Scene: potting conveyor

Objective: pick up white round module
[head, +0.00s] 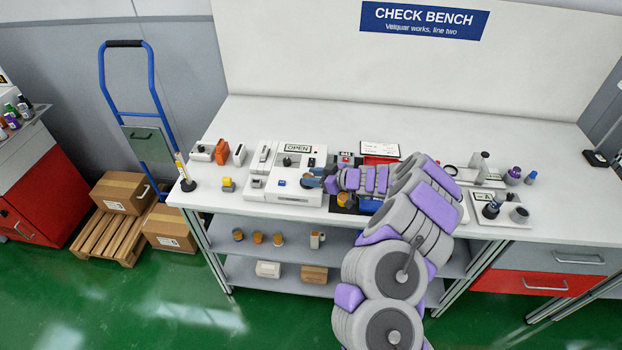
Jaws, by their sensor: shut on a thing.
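My gripper (318,181) is at the right part of the white test unit (285,183) with the OPEN sign, on the bench. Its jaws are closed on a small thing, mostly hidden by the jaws. I cannot make out its shape or colour. No white round module shows clearly anywhere on the bench. My arm hides the bench area right of the test unit, including part of a red tray (380,160) and a blue thing (369,206).
Small grey, orange and white modules (222,151) stand left of the test unit. A pole on a dark base (188,185) stands at the bench's left end. A tray (508,213) with dark parts lies right. The bench's back strip is clear.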

